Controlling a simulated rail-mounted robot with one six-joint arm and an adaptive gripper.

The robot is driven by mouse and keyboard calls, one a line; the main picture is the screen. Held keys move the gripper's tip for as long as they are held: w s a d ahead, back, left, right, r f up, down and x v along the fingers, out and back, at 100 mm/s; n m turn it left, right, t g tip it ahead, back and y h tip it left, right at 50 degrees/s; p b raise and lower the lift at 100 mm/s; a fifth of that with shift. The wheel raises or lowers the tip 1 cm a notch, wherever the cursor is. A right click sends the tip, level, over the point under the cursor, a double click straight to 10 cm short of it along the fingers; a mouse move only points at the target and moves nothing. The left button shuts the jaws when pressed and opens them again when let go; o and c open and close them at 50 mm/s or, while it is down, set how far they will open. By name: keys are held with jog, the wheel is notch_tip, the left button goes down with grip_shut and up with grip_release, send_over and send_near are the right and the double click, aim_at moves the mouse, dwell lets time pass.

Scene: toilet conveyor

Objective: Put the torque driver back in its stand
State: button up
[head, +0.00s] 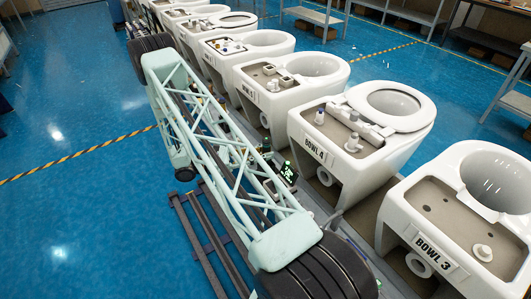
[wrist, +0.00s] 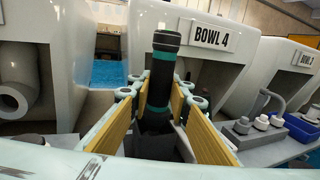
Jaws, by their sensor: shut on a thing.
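The torque driver (wrist: 160,75) is a black cylinder with teal bands, standing roughly upright in the wrist view in front of the bowl marked BOWL 4. My gripper (wrist: 158,108) has its yellow-padded fingers on both sides of it and is shut on it. In the head view my gripper and the driver cannot be clearly made out behind my pale green lattice arm.
In the head view, white toilet bowls stand in a row, with BOWL 4 (head: 365,140) and BOWL 3 (head: 470,205) nearest. In the wrist view, grey fittings (wrist: 262,122) and a blue bin (wrist: 302,126) are at right.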

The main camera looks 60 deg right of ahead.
jog(key=shift+f, duration=0.25)
dwell(0.3)
jog(key=o, duration=1.1)
jog(key=shift+c, duration=0.2)
jog(key=v, duration=1.2)
jog(key=shift+r, duration=0.15)
dwell(0.4)
